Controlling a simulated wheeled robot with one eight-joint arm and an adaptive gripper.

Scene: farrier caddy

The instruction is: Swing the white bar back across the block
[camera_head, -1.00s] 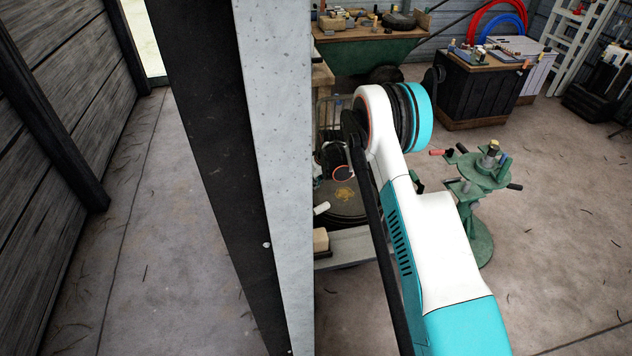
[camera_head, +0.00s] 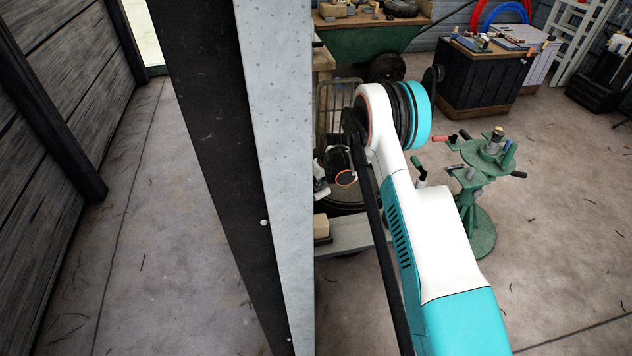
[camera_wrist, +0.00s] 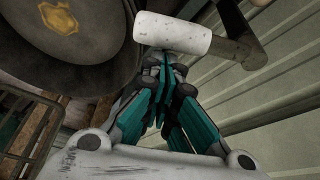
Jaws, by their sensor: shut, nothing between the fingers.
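The white bar (camera_wrist: 172,33) shows in the wrist view as a short, thick cylinder with a worn surface. Its right end joins a grey metal rod (camera_wrist: 238,45). My gripper (camera_wrist: 166,62) has its teal fingers shut and empty, with the tips just below the bar's lower edge. I cannot tell whether they touch it. In the head view, a small white piece (camera_head: 320,188), probably the bar, shows beside the pillar, and my arm hides most of the area. A tan block (camera_head: 321,227) sits on a pale ledge there; I cannot tell if it is the task's block.
A dark round body with a gold emblem (camera_wrist: 60,17) is left of the bar, with a wire rack (camera_wrist: 30,135) below. A pale pillar (camera_head: 280,150) blocks the head view. A green stand (camera_head: 480,205) is right of my arm. Open floor (camera_head: 570,240) lies farther right.

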